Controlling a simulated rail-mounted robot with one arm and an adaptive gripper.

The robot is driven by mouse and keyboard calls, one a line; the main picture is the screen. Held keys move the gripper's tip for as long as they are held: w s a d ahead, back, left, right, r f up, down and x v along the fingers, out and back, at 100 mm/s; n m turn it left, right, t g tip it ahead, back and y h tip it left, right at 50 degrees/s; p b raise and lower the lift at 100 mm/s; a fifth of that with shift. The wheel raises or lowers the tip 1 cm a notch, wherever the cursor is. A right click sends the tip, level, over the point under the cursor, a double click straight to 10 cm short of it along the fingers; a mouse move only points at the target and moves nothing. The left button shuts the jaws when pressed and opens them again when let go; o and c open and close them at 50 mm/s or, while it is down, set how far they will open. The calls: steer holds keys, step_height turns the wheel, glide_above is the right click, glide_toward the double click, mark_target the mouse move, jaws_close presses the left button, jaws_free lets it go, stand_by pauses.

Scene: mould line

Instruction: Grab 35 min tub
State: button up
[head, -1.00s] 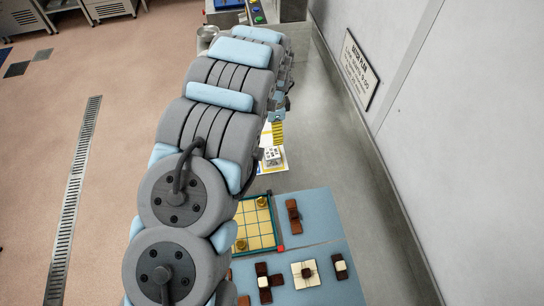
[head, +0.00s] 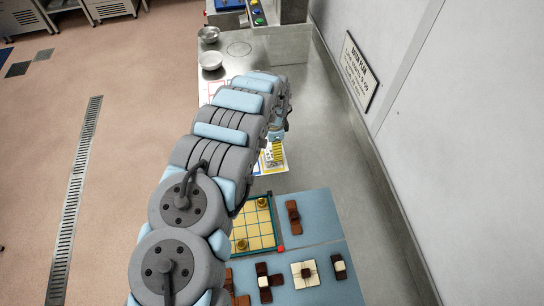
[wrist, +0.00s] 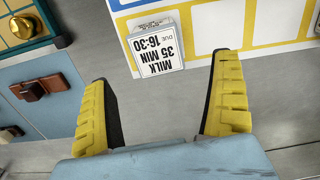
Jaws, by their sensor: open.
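The 35 min tub (wrist: 156,48) is a small white block in the wrist view. Its label reads "MILK 35 MIN DUE 16:30", upside down. It stands on a white sheet with yellow and blue boxes (wrist: 207,28), at the sheet's edge. My gripper (wrist: 164,70) is open, with two yellow ribbed fingers spread wide. The tub shows just beyond the fingertips, between them in the picture and nearer the middle. No finger visibly touches it. In the head view my gripper (head: 278,150) is over the sheet (head: 272,168), and the tub cannot be made out there.
A blue mat (head: 318,222) holds several brown and white pieces. A yellow gridded board (head: 256,222) with brass knobs lies beside my arm. Two metal bowls, one nearer (head: 211,60) and one farther (head: 208,35), stand at the far end. A wall (head: 440,120) bounds the right side.

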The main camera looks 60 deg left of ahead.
mark_target(272, 158)
steer(key=shift+f, duration=1.5)
steer(key=shift+s+f+p, duration=0.15)
steer(key=shift+f+p, duration=0.1)
steer(key=shift+f, duration=0.5)
steer(key=shift+s+f+p, duration=0.15)
steer(key=shift+f+p, duration=0.1)
steer(key=shift+f, duration=0.45)
steer(key=shift+f+b, duration=0.5)
steer(key=shift+f, duration=0.6)
steer(key=c, duration=1.4)
